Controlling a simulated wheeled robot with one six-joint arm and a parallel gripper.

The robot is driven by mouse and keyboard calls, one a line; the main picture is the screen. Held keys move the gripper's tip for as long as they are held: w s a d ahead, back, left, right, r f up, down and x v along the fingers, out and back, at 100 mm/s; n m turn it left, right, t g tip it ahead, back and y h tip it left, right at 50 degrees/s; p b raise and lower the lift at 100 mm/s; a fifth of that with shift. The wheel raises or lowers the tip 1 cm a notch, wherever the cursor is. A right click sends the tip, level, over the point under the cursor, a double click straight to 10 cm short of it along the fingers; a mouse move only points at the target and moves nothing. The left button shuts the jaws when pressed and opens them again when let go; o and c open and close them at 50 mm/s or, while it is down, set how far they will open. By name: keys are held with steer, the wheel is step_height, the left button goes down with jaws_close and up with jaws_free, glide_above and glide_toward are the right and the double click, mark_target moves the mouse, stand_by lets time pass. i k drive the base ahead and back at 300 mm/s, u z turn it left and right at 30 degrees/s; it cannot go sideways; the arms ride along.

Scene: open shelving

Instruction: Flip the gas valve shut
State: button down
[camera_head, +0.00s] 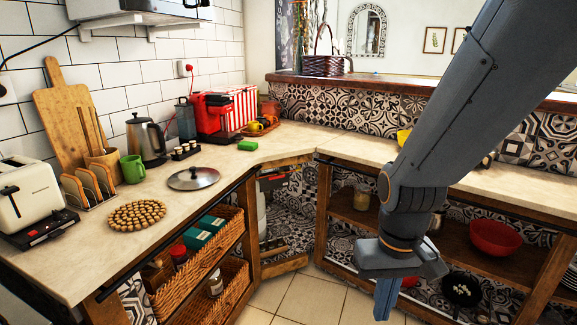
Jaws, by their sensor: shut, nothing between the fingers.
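My gripper (384,302) hangs at the lower right of the head view, pointing down and shut, with nothing seen in it. It is in front of the open shelving on the right, apart from the corner opening. In that corner opening under the counter, a small dark fitting with a reddish part (274,177) shows near the top. It is too small to tell whether this is the gas valve or how its handle stands. A pale upright object (262,211) stands partly hidden below it, behind the wooden frame.
The counter (236,174) carries a toaster (29,194), kettle (146,140), pot lid (193,178) and red coffee machine (216,114). Wicker drawers (205,285) are at the left below it. A red bowl (495,238) sits on the right shelf. The tiled floor (296,297) between is clear.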

mark_target(282, 175)
steer(key=u, duration=0.15)
steer(key=i, duration=1.45)
steer(key=u, duration=0.25)
